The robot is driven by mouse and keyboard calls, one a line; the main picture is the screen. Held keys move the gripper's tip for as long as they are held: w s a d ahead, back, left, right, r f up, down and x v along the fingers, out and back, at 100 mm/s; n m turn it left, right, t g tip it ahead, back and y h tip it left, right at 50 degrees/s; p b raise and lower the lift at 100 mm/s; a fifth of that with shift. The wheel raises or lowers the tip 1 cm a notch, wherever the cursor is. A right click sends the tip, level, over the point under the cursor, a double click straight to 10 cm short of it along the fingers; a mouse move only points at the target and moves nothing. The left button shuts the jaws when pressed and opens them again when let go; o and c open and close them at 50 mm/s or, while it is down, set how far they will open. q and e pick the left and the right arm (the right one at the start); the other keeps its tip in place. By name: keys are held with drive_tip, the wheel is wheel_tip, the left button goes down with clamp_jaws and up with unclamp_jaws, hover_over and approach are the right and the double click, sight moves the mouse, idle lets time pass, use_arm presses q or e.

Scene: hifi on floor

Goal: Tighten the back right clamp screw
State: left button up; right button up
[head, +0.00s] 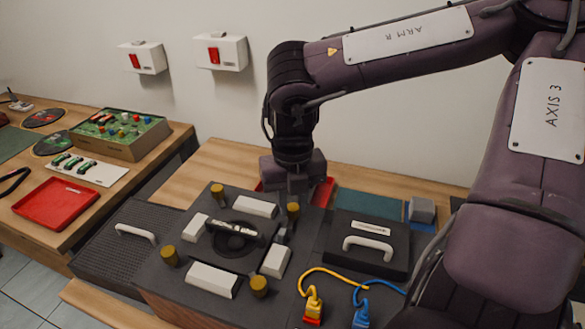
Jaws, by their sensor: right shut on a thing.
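A dark square fixture (194,228) with white blocks and a round centre stands on the bench. Brass-coloured clamp screws sit around it: back left (218,190), front left (169,257), front right (259,287) and back right (293,212). My right gripper (293,196) comes down from above, directly over the back right screw, and is shut on it. The fingertips are dark, and their contact with the screw is partly hidden. My left gripper is out of view.
A dark lidded box (368,262) with a white handle stands right of the fixture. Yellow (313,304) and blue (361,317) plugs with cables lie in front. A grey block (421,210) is at the back right. A red tray (57,204) lies on the left bench.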

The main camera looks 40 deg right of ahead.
sight(293, 206)
drive_tip(key=m+b, duration=0.1)
drive_tip(key=m, duration=0.2)
drive_tip(key=shift+m, duration=0.4)
drive_tip(key=m+b, duration=0.1)
drive_tip(key=m, duration=0.4)
drive_tip(key=shift+m+b, duration=0.3)
drive_tip(key=shift+b, duration=0.1)
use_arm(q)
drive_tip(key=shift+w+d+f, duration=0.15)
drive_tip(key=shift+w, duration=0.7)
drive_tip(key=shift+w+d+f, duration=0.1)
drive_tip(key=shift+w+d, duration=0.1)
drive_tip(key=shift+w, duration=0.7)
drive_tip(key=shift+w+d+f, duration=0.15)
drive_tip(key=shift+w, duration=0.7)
use_arm(e)
drive_tip(key=shift+d+m, duration=0.1)
drive_tip(key=shift+m, duration=0.4)
drive_tip(key=shift+r, duration=0.1)
drive_tip(key=o, duration=1)
wheel_tip(293, 206, up, 7)
drive_tip(key=shift+f, duration=0.1)
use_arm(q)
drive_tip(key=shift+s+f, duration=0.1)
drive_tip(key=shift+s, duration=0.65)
use_arm(e)
drive_tip(key=shift+r, duration=0.45)
